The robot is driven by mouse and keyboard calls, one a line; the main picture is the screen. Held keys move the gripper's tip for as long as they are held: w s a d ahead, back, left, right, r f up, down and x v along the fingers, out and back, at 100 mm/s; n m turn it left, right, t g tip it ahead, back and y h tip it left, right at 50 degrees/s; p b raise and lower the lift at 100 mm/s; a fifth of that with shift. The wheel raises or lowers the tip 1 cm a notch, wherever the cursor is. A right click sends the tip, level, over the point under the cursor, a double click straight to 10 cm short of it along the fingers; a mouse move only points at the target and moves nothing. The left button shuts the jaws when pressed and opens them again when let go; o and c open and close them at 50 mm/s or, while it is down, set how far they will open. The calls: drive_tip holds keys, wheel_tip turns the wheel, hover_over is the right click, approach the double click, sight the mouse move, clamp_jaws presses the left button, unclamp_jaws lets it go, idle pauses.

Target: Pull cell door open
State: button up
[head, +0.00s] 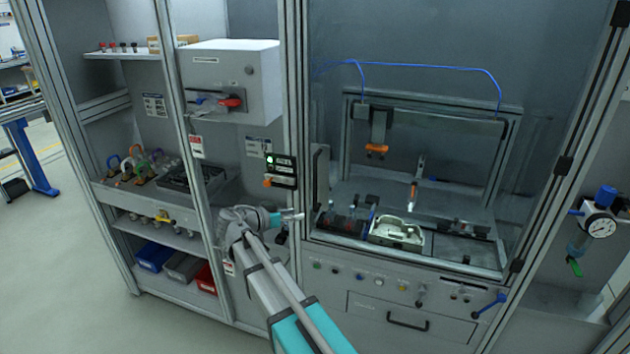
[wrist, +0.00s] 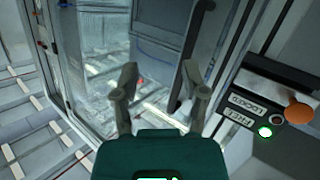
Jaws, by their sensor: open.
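The cell door (head: 408,258) is a clear panel in a grey metal frame, with black hinges on its right side, and it looks closed. Its upright handle (head: 320,185) is at the left edge; a dark upright bar that looks like this handle (wrist: 196,55) shows in the wrist view. My gripper (head: 291,216) is in front of the post just left of the door, below the lock box. In the wrist view my gripper (wrist: 160,85) has its fingers apart with nothing held. The bar is beyond the right finger; I see no contact.
A lock box (head: 281,171) with an orange knob is on the post; its green lamp (wrist: 264,132) is lit beside the FREE label. A grey cabinet (head: 228,80) with a red switch and shelves stand left. A gauge (head: 600,227) is at right.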

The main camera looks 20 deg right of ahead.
drive_tip(key=w+a+r+m+t+h, duration=0.2)
drive_tip(key=w+a+r, duration=0.1)
drive_tip(key=a+r, duration=0.1)
drive_tip(key=shift+a+r, duration=0.15)
drive_tip(key=shift+r, duration=0.35)
drive_tip(key=x, duration=1.4)
drive_tip(key=shift+r, duration=0.15)
clamp_jaws()
